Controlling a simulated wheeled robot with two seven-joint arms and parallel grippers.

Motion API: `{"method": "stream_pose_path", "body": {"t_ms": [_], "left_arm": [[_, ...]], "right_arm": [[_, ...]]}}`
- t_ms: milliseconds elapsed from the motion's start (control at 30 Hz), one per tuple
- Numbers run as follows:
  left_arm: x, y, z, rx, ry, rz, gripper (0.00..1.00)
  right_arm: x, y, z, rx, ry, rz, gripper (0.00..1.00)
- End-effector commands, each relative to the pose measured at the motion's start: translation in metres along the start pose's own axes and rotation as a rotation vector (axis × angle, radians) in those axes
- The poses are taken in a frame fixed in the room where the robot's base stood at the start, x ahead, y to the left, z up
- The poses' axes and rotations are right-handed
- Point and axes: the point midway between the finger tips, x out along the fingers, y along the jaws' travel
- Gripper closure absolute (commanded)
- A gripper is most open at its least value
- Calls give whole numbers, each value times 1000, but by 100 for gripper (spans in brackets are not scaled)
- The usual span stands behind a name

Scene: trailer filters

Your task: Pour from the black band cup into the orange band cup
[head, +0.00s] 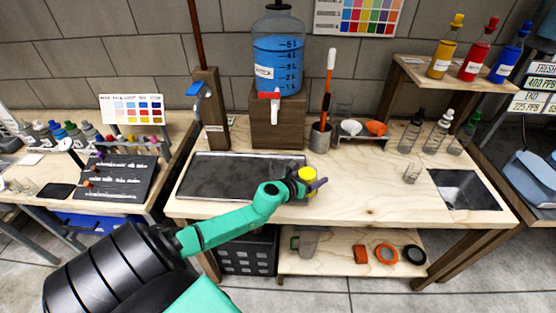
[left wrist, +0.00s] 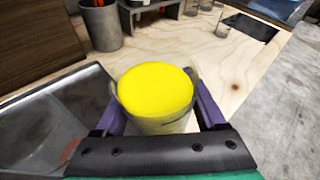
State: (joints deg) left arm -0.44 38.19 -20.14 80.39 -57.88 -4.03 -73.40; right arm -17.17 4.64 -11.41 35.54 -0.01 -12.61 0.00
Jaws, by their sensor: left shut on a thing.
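My left gripper (head: 312,184) is shut on a clear cup (left wrist: 165,124) with bright yellow contents near its top. In the head view the yellow cup (head: 307,175) is at the right front corner of the dark tray. In the left wrist view the purple fingers grip its two sides, and it looks roughly upright. A short dark line shows on its near wall; I cannot tell whether it is a black band. I cannot make out a cup with an orange band. A small clear cup (head: 411,173) stands on the bench to the right, its band not readable. My right gripper is not in view.
The dark tray (head: 235,178) covers the bench's left side. Behind are a blue-filled jug (head: 278,60) with a tap, a metal tool pot (head: 321,138) and a funnel rack (head: 362,135). An orange ring (head: 386,254) and black ring (head: 414,254) lie on the lower shelf.

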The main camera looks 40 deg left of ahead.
Motion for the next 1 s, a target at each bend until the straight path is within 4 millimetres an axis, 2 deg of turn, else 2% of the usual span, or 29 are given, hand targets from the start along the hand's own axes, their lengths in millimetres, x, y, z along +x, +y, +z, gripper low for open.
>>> {"method": "stream_pose_path", "body": {"t_ms": [67,200,1000], "left_arm": [[-1,2,0,-33,-13,-15,99],[-6,4,12,-85,-28,-37,99],[-10,6,20,-142,-45,-62,99]], "right_arm": [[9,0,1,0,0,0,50],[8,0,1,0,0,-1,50],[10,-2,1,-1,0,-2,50]]}}
